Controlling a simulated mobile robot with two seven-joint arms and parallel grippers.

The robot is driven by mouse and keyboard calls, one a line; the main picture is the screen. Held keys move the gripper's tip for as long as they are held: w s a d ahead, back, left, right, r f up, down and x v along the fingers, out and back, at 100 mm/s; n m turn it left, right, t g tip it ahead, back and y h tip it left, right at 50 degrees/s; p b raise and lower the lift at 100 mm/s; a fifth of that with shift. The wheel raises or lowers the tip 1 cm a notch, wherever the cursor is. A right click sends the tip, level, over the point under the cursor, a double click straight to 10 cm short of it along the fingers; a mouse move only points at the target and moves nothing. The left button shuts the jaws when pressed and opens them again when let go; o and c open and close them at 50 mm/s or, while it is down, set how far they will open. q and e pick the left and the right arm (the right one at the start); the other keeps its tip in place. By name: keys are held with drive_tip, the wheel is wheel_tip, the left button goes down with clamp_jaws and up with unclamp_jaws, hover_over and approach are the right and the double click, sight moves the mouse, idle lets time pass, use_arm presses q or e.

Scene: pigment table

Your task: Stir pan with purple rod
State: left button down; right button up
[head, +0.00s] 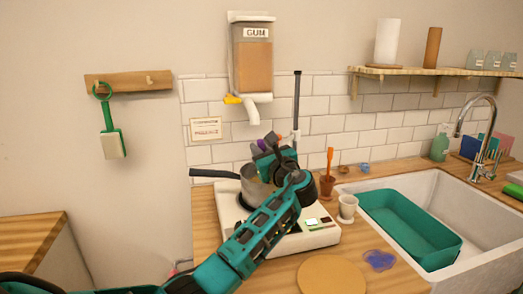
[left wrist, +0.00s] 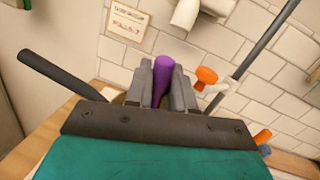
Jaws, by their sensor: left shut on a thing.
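The pan (head: 254,190) is a small grey metal pan on the white hot plate (head: 322,236); its black handle points left. The handle also shows at the left of the left wrist view (left wrist: 58,74). My left gripper (head: 270,153) is over the pan and hides much of it. It is shut on the purple rod (left wrist: 163,76), whose top shows between the fingers in the left wrist view. A small purple tip (head: 262,144) shows in the head view. The rod's lower end is hidden, so I cannot tell whether it is inside the pan. My right gripper is not in view.
A dark stand pole (head: 297,100) rises close behind my gripper. The gum dispenser (head: 251,60) hangs above, its spout over the pan's back. A brown pot (head: 327,187) with an orange tool and a white cup (head: 348,206) stand right, before the sink (head: 480,262).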

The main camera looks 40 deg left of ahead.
use_arm(q)
drive_tip(key=r, duration=0.2)
drive_tip(key=s+r, duration=0.1)
drive_tip(key=r, duration=0.5)
drive_tip(key=shift+s+a+r, duration=0.15)
drive_tip(key=shift+s+a, duration=0.05)
drive_tip(key=shift+s, duration=0.15)
idle(0.9)
wheel_tip(320, 180, up, 3)
idle(0.5)
idle(0.4)
